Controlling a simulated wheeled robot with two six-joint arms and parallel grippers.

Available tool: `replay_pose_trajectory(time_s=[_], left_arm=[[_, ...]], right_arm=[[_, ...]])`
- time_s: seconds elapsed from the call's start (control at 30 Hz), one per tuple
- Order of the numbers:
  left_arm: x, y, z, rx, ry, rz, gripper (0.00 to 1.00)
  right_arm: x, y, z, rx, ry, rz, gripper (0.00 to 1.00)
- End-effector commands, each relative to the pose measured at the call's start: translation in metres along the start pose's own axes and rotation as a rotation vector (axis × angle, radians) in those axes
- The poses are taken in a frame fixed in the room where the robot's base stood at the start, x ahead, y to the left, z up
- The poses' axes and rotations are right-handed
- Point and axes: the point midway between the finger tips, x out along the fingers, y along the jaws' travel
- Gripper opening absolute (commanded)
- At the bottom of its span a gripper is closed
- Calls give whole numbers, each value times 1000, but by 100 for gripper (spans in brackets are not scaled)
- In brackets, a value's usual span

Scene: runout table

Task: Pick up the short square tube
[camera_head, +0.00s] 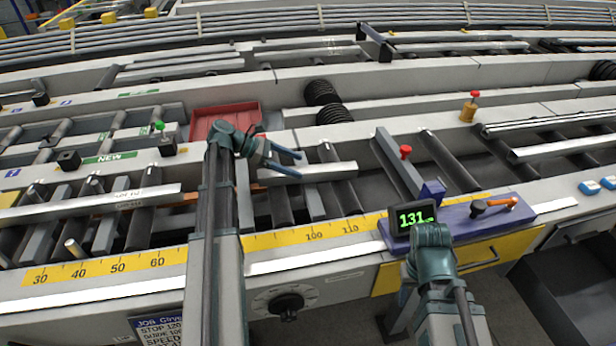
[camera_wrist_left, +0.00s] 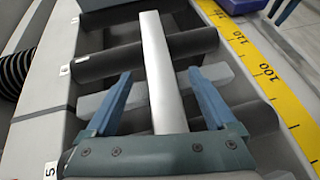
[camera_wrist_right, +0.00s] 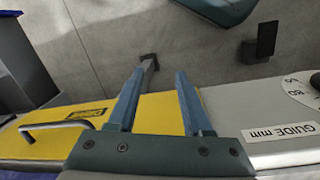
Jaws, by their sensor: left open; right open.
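A short, pale grey square tube (camera_head: 325,171) lies across the dark rollers beside the yellow scale in the head view. In the left wrist view the tube (camera_wrist_left: 158,65) runs lengthwise between the two blue fingers, its near end close to the palm. My left gripper (camera_head: 299,164) is open over the tube's left part, with a finger on each side and visible gaps to it. The fingers (camera_wrist_left: 160,73) hide little of the tube. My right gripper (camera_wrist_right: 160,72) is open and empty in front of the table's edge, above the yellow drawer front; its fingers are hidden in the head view.
A longer bar (camera_head: 90,206) lies on the rollers at left. A red tray (camera_head: 225,118) stands behind my left gripper. A purple stop block (camera_head: 470,215) with a display reading 131 (camera_head: 415,217) sits on the scale near my right arm. Grey guide bars cross the rollers.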

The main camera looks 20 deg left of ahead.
Motion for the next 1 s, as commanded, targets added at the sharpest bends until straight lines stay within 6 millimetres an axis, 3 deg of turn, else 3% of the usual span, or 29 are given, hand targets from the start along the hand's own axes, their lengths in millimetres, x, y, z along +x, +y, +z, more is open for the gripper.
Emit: replay_pose_trajectory(time_s=[0.03, 0.2, 0.47, 0.9, 0.97, 1.0], left_arm=[[11, 0, -5, 2, 0, -2, 90], [34, 0, -5, 2, 0, -2, 90], [36, 1, -3, 0, 0, 1, 90], [36, 1, -3, 1, 0, 0, 10], [36, 1, -3, 1, 0, 0, 0], [36, 1, -3, 1, 1, 0, 0]], right_arm=[[10, -1, -1, 0, 0, 0, 50], [21, -2, -1, 0, 0, 0, 50], [20, -2, -1, 0, 0, 0, 50], [20, -2, -1, 0, 0, 0, 50], [20, -2, -1, 0, 0, 0, 50], [20, -2, -1, 0, 0, 0, 50]])
